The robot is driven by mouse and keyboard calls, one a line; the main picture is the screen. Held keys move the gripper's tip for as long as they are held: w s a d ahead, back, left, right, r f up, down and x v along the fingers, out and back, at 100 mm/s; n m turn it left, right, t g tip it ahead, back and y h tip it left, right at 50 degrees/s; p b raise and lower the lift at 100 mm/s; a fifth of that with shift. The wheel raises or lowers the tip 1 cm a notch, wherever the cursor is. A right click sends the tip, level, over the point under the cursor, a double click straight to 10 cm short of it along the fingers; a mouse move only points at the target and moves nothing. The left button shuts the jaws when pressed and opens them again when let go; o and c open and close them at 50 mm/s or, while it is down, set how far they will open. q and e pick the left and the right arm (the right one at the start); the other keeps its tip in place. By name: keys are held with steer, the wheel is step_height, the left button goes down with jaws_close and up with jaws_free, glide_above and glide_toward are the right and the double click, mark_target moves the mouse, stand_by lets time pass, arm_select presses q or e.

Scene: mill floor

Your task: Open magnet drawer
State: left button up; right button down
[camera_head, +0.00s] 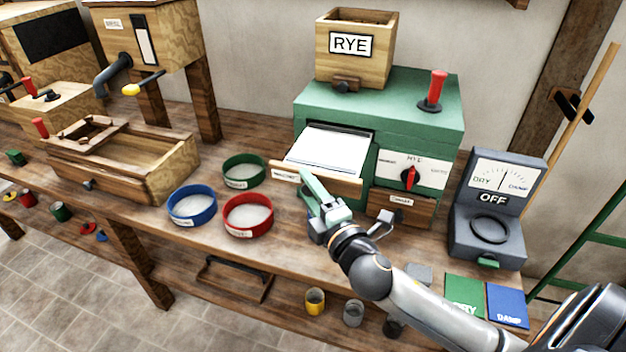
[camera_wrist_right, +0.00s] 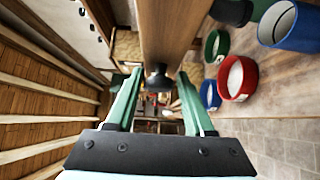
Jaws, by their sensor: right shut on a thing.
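The magnet drawer (camera_head: 345,187) is a wooden front with a white label, low on the left of the green rye machine (camera_head: 455,127). Its front stands out from the green face, with a white surface behind it; I cannot tell how far it is out. My right gripper (camera_head: 309,184) is at this front. In the right wrist view, the green fingers (camera_wrist_right: 157,95) are either side of a dark knob (camera_wrist_right: 157,76) on the wooden front (camera_wrist_right: 172,30), and are shut on it. In the head view the fingers hide the knob. My left gripper is not in view.
Red (camera_head: 248,229), blue (camera_head: 192,221) and green (camera_head: 244,183) round trays stand left of the gripper. A second small drawer (camera_head: 402,207) is right of the magnet drawer. A grey meter marked OFF (camera_head: 487,242) stands farther right. The bench (camera_head: 285,262) in front is mostly clear.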

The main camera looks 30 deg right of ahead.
steer(key=shift+a, duration=0.1)
steer(key=c, duration=0.5)
jaws_free()
steer(key=shift+c, duration=0.2)
steer(key=shift+s, duration=0.15)
steer(key=s+a, duration=0.1)
steer(key=s, duration=1.1)
steer(key=shift+s, duration=0.1)
